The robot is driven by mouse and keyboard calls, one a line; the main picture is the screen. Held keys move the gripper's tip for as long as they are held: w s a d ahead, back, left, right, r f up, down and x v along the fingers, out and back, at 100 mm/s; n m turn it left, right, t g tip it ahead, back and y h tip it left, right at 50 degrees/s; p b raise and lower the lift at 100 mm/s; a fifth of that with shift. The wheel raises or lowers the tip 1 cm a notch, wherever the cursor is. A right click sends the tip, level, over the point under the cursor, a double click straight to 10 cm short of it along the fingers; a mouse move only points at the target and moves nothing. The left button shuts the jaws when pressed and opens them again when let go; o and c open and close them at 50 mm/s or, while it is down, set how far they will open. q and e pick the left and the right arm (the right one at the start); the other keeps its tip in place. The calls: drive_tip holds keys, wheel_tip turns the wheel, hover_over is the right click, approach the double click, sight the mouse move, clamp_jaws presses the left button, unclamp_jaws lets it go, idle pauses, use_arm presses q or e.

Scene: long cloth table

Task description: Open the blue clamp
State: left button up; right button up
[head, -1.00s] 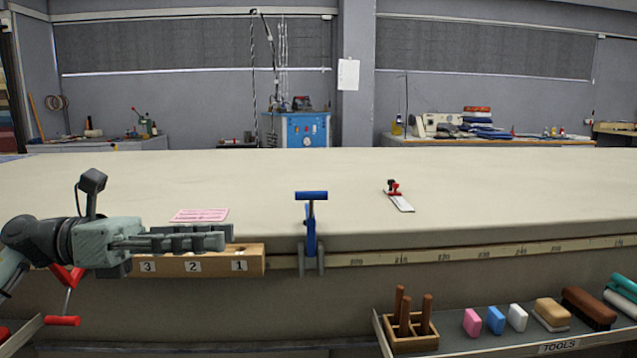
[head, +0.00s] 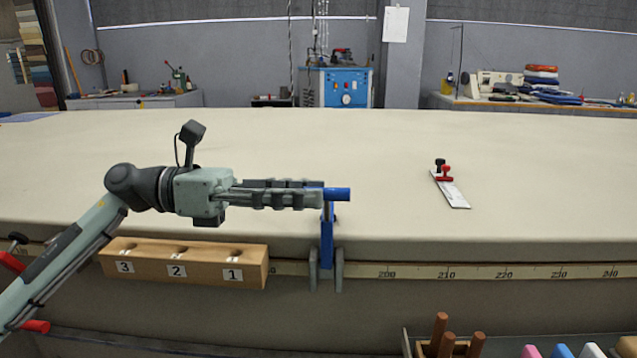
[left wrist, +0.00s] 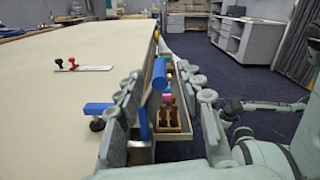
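The blue clamp (head: 327,240) is fixed on the front edge of the table, with its blue crossbar handle (head: 337,194) on top. My left gripper (head: 318,195) reaches in from the left at handle height, with its fingertips at the handle's left end. Another blue part of the clamp (left wrist: 98,108) shows beyond the left finger. In the left wrist view, part of my right arm appears at the right; its fingers are unclear.
A wooden block (head: 205,254) numbered 3, 2, 1 is on the table front below my left arm. A red-handled clamp (head: 35,326) is at far left. A ruler with red and black knobs (head: 452,190) lies on the table (head: 300,150). A wooden holder (head: 430,348) stands lower right.

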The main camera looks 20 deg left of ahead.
use_arm(q)
drive_tip(key=shift+x, duration=1.1)
use_arm(e)
drive_tip(key=shift+w+f, duration=0.1)
drive_tip(key=shift+f, duration=0.65)
use_arm(q)
drive_tip(key=shift+c, duration=0.3)
clamp_jaws()
